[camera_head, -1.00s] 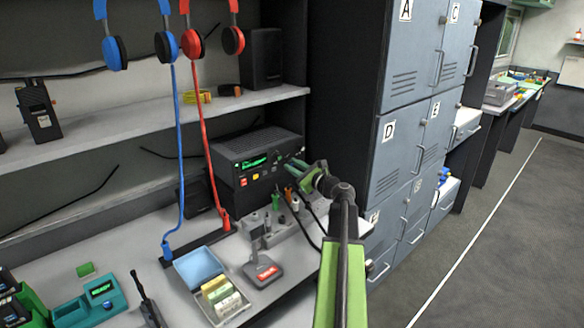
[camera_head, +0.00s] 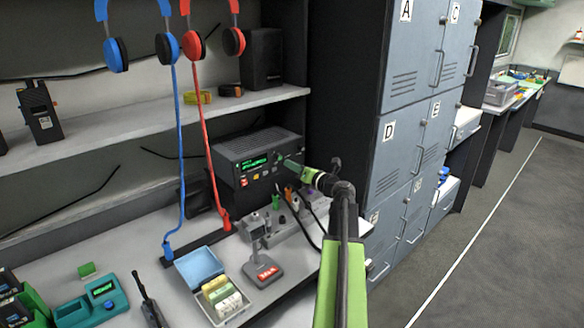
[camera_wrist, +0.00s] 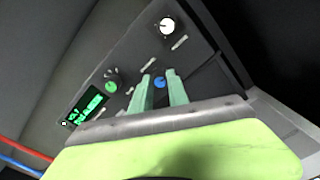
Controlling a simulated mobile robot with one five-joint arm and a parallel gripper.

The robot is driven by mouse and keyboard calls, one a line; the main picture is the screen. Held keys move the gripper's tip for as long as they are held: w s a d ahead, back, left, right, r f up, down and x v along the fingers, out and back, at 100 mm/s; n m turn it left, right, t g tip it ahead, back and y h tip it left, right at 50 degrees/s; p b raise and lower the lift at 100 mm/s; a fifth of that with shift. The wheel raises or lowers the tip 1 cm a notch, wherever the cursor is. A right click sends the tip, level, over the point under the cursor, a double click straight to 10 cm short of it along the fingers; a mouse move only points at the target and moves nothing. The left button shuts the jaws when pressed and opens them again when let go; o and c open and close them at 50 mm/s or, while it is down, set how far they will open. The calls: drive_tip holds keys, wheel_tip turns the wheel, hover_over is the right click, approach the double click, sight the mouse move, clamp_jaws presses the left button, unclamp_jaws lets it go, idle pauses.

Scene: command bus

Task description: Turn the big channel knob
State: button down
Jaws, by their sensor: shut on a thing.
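The black radio (camera_head: 258,150) stands on the bench with a lit green display on its front. In the wrist view its tilted panel carries a white knob (camera_wrist: 167,25), a green knob (camera_wrist: 111,87) and a small blue knob (camera_wrist: 160,82). My gripper (camera_head: 288,163) is at the right part of the radio front. In the wrist view its two pale green fingers (camera_wrist: 161,84) stand on either side of the blue knob and are shut on it. The white and green knobs lie outside the fingers. I cannot tell from the labels which knob is for channel.
A desk microphone (camera_head: 262,268) and an open blue box (camera_head: 200,265) stand in front of the radio. Red and blue headset cords hang left of it. Grey lockers (camera_head: 400,150) rise close on the right of my arm.

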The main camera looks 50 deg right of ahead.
drive_tip(key=m, duration=0.4)
drive_tip(key=shift+r+m, duration=0.1)
drive_tip(key=shift+m, duration=0.3)
idle(0.4)
drive_tip(key=c, duration=1.3)
unclamp_jaws()
drive_tip(key=shift+s, duration=0.1)
drive_tip(key=s, duration=0.5)
drive_tip(key=s+a, duration=0.1)
drive_tip(key=s, duration=1.1)
drive_tip(key=shift+s+a+r+p, duration=0.1)
drive_tip(key=shift+a+r+p, duration=0.1)
drive_tip(key=shift+a+p, duration=0.1)
